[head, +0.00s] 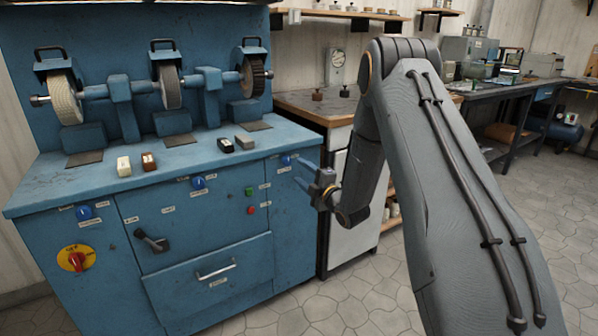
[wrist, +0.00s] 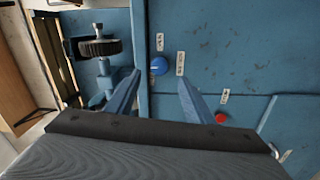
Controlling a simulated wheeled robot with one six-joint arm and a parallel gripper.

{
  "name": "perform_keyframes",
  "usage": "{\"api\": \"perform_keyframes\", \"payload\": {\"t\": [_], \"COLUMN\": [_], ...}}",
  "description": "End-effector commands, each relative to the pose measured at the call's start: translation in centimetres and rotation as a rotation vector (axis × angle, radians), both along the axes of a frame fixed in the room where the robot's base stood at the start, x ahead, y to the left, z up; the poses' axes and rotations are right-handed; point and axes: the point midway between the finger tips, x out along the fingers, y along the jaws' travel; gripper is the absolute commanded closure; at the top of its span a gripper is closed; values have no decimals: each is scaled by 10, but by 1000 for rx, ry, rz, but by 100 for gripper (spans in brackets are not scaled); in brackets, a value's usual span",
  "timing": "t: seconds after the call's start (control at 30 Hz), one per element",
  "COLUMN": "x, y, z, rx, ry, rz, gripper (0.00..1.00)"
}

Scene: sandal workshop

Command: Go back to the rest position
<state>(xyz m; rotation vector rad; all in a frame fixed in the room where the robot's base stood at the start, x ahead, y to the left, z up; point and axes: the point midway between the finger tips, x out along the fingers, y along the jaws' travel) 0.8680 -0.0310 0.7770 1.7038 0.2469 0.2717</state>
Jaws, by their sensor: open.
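My gripper (head: 300,172) is in front of the right part of the blue grinding machine (head: 213,230) in the head view. Its two blue fingers are spread apart, with nothing between them. In the wrist view, my gripper (wrist: 159,78) points at the machine's front panel, and a blue knob (wrist: 159,66) shows between the fingertips. The same knob (head: 285,160) is just left of the fingers in the head view. I cannot tell whether the fingers touch the panel. A red button (wrist: 221,117) lies right of the right finger.
Wheels (head: 64,100) stand at the machine's back. Small blocks (head: 124,166) lie on its top. A handle (head: 152,240) and a drawer pull (head: 216,269) stick out in front. A wooden-topped bench (head: 315,108) stands right of it. Tiled floor (head: 355,295) is open in front.

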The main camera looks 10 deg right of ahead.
Motion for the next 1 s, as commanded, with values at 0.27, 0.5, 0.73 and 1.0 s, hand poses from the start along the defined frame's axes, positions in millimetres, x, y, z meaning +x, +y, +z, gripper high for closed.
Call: {"api": "perform_keyframes", "payload": {"t": [0.27,0.5,0.73,1.0], "x": [0,-21,-101,-259], "y": [0,-2,-7,0], "z": [2,24,42,64], "rx": [3,121,361,659], "ry": [9,272,681,1105], "rz": [-3,-106,-352,-736], "gripper": [52,52,52,52]}}
